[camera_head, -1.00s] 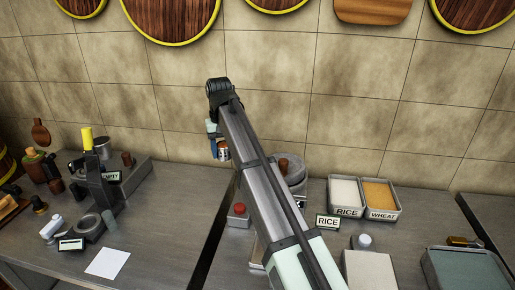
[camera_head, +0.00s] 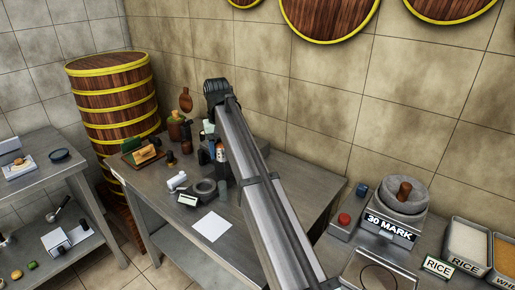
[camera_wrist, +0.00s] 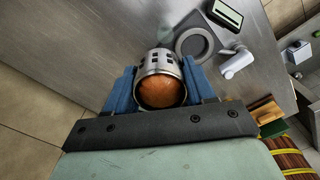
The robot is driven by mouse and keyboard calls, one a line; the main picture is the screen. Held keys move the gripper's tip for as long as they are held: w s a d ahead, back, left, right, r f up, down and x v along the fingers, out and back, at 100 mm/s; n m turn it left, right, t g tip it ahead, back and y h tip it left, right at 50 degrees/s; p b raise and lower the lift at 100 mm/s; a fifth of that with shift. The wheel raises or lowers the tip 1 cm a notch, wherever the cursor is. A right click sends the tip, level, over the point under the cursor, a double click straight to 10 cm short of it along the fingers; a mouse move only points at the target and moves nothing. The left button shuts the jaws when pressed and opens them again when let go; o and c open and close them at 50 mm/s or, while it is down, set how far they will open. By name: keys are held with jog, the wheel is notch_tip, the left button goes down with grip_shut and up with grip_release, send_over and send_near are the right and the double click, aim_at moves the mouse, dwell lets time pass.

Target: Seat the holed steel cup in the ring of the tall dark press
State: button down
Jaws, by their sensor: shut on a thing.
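My gripper (camera_wrist: 163,88) has blue fingers shut on the holed steel cup (camera_wrist: 158,62). Dark square holes show in the cup's wall, and a round orange-brown surface fills its near end. In the head view, my gripper (camera_head: 215,148) and the cup (camera_head: 221,154) are small and partly covered by my arm. The press ring (camera_wrist: 195,45) is a grey ring lying empty, beyond and right of the cup in the wrist view. The ring also shows in the head view (camera_head: 205,187), left of my arm. The press's tall dark body is mostly hidden by my arm. Cup and ring are apart.
A small display (camera_head: 187,200), a white fitting (camera_head: 177,180) and a grey-green cylinder (camera_head: 222,190) stand near the ring. Bottles (camera_head: 176,127) and a wooden tray (camera_head: 142,151) are behind. A white sheet (camera_head: 211,226) lies on clear bench.

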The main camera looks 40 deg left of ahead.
jog(key=s+a+f, duration=0.3)
jog(key=a+f, duration=0.1)
jog(key=a, duration=0.3)
jog(key=shift+a+f+n, duration=0.35)
jog(key=shift+a+n, duration=0.05)
jog(key=shift+f, duration=0.1)
send_over(205, 188)
jog(key=shift+f, duration=2.4)
jog(key=shift+f, duration=0.15)
jog(key=shift+f, duration=1.55)
jog(key=shift+f, duration=0.6)
dwell(0.3)
jog(key=shift+r, duration=0.2)
